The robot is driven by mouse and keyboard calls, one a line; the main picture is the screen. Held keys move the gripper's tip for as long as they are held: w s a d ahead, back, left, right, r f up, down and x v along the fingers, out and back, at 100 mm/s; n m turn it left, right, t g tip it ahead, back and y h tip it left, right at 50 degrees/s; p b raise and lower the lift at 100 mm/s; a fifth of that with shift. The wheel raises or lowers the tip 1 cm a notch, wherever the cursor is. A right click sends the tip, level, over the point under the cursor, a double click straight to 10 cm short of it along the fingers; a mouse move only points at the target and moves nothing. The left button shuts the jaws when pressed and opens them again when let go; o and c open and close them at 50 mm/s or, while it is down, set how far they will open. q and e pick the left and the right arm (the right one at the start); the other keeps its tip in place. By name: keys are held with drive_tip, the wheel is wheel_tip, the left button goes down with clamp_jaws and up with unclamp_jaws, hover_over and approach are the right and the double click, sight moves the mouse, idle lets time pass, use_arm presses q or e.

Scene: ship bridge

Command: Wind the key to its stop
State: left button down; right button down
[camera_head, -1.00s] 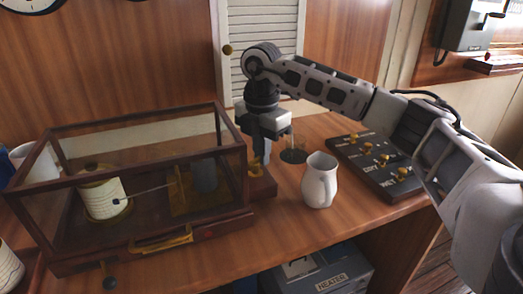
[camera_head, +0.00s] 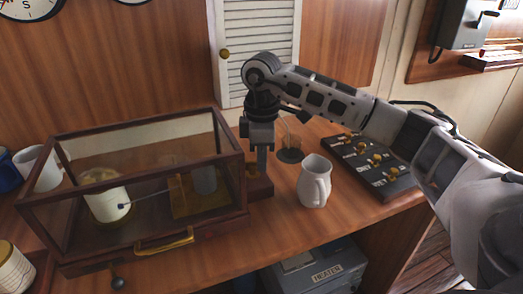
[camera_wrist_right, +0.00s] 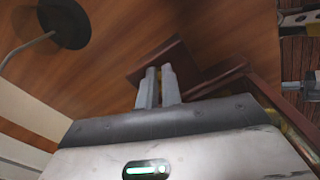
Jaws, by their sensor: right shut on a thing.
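The glass-sided wooden case (camera_head: 150,115) stands on the desk at left, with a white drum (camera_head: 106,204) and a thin pointer arm inside. A small wooden ledge (camera_head: 262,188) juts from its right end. The brass key (camera_head: 251,170) shows there, mostly hidden by my right gripper (camera_head: 261,172). My right gripper points down and is shut on the key. In the right wrist view the two fingers (camera_wrist_right: 158,76) are close together over the ledge (camera_wrist_right: 172,52), with a bit of brass between them. My left gripper is out of view.
A white jug (camera_head: 315,182) stands close to the right of the ledge. A dark switch panel (camera_head: 372,165) lies farther right. A round dark base (camera_head: 290,155) stands behind the jug. White mugs (camera_head: 40,168) and a striped spool (camera_head: 14,268) are at far left.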

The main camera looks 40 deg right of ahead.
drive_tip(key=m+p, duration=0.2)
drive_tip(key=p, duration=0.1)
drive_tip(key=shift+s+a+r+m, duration=0.2)
drive_tip(key=shift+a+r+m, duration=0.1)
drive_tip(key=shift+m, duration=0.1)
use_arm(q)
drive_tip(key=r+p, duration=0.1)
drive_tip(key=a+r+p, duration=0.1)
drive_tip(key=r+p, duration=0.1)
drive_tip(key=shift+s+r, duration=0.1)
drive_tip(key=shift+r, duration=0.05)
use_arm(e)
drive_tip(key=shift+s+a+f+m, duration=0.1)
drive_tip(key=shift+f+m, duration=0.05)
drive_tip(key=shift+m, duration=1.05)
use_arm(q)
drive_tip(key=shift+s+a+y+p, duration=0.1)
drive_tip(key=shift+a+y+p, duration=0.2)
drive_tip(key=shift+p, duration=0.2)
use_arm(e)
drive_tip(key=shift+f+m, duration=0.1)
drive_tip(key=shift+m, duration=0.2)
drive_tip(key=c, duration=1.6)
unclamp_jaws()
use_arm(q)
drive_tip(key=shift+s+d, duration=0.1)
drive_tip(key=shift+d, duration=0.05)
